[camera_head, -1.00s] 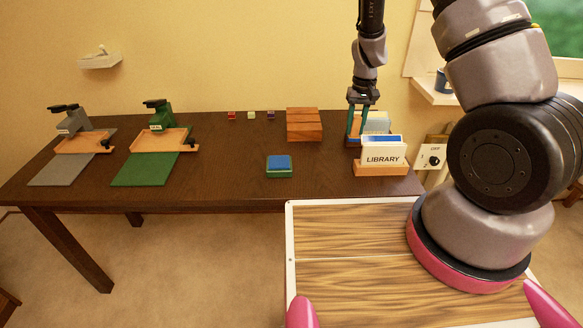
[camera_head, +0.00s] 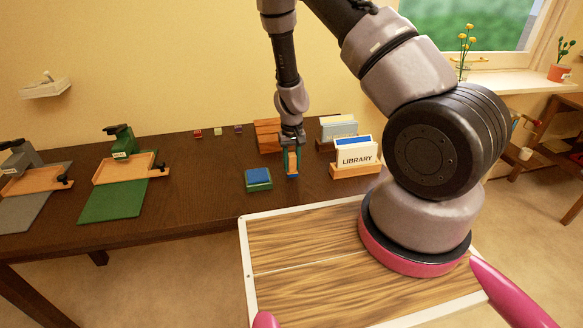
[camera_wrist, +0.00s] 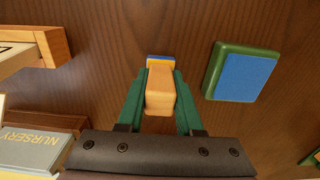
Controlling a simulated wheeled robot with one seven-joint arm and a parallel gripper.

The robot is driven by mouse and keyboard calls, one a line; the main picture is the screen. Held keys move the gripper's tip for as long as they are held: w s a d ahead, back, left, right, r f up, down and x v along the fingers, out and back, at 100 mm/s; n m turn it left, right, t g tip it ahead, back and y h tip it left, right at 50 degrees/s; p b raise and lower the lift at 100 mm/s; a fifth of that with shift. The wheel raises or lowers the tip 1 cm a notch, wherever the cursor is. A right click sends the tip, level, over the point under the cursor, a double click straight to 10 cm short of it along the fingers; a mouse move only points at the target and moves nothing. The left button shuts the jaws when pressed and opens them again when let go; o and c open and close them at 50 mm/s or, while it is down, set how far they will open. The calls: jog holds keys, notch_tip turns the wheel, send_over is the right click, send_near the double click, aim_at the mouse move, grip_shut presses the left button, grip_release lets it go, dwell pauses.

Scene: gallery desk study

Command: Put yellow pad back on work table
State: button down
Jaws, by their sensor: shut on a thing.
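That blue pad also shows in the wrist view (camera_wrist: 245,76), apart from the held block. I cannot tell whether the held block touches the table.
A wooden LIBRARY card holder (camera_head: 355,170) and a NURSERY holder (camera_wrist: 40,150) stand to the right. Green (camera_head: 112,205) and grey (camera_head: 22,210) mats with stamp presses are at left. The table between is clear.

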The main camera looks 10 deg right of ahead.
jog(key=shift+f, duration=0.75)
jog(key=shift+f, duration=0.15)
jog(key=c, duration=0.6)
grip_release()
jog(key=shift+o, duration=0.2)
